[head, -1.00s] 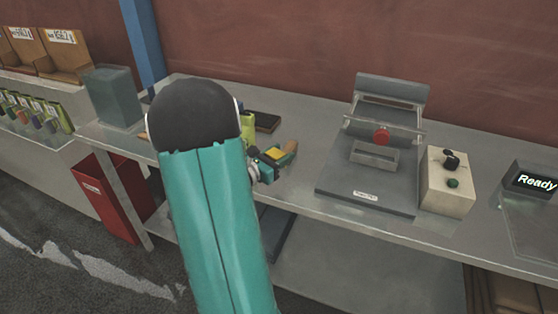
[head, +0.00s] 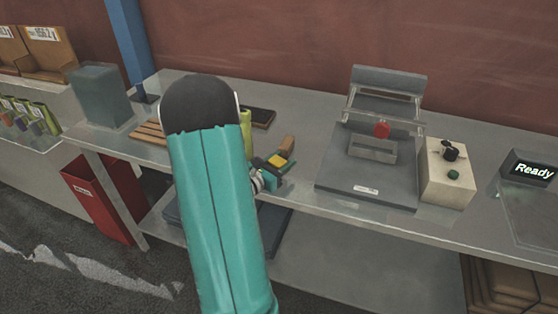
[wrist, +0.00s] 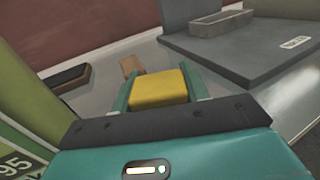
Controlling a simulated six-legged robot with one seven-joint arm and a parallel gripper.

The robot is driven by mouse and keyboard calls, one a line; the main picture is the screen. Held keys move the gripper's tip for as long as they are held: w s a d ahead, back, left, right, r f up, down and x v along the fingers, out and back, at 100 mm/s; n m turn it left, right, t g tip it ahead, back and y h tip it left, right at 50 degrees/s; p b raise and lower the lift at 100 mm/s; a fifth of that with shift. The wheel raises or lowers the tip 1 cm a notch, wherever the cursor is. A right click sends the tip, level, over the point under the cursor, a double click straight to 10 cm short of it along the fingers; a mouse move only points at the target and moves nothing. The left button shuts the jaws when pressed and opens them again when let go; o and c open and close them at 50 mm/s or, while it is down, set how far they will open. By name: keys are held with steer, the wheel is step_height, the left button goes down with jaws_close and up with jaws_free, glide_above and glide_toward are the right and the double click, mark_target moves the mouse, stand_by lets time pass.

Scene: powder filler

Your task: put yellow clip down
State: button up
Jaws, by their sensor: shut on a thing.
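The yellow clip (wrist: 158,89) is a small yellow block held between the two green fingers of my gripper (wrist: 160,92) in the wrist view. In the head view the yellow clip (head: 277,161) shows at the end of my gripper (head: 272,168), over the metal bench and left of the grey sealing machine. My gripper is shut on it. I cannot tell whether the clip touches the bench top. Part of my gripper is hidden behind my teal arm in the head view.
A small brown block (head: 287,144) lies just beyond the clip. The grey machine (head: 367,187) with a red knob stands to the right, beside a beige control box (head: 447,175). A dark tray (head: 260,117) lies behind. The bench (head: 315,150) is bare between clip and machine.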

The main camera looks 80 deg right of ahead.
steer(key=shift+w, duration=0.1)
steer(key=shift+f, duration=0.5)
steer(key=shift+f, duration=0.1)
steer(key=o, duration=1)
steer(key=shift+f, duration=0.1)
steer(key=shift+c, duration=0.2)
steer(key=shift+r, duration=0.7)
steer(key=v, duration=1.1)
steer(key=shift+a, duration=0.4)
